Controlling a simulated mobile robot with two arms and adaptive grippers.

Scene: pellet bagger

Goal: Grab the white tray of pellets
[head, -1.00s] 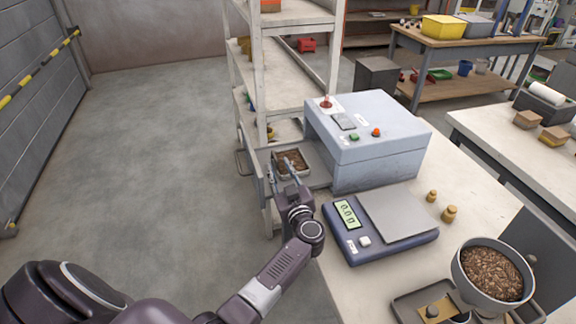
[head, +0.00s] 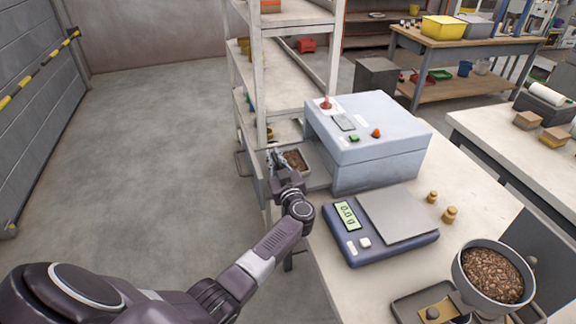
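The white tray (head: 307,168), holding brown pellets (head: 295,160), sits at the left side of the grey-blue machine, by the bench's left end. My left gripper (head: 275,156) is at the tray's left rim, with its fingers pointing away from me. The gripper and wrist hide the tray's left and near parts. The fingers are too small in the picture to tell whether they are spread or closed on the rim. My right gripper is not in view.
The grey-blue machine (head: 375,165) stands right of the tray. A scale (head: 395,216) and two brass weights (head: 441,206) are nearer on the bench. A bowl of pellets (head: 491,275) is at the lower right. A shelf rack (head: 258,80) rises behind the tray. Open floor lies left.

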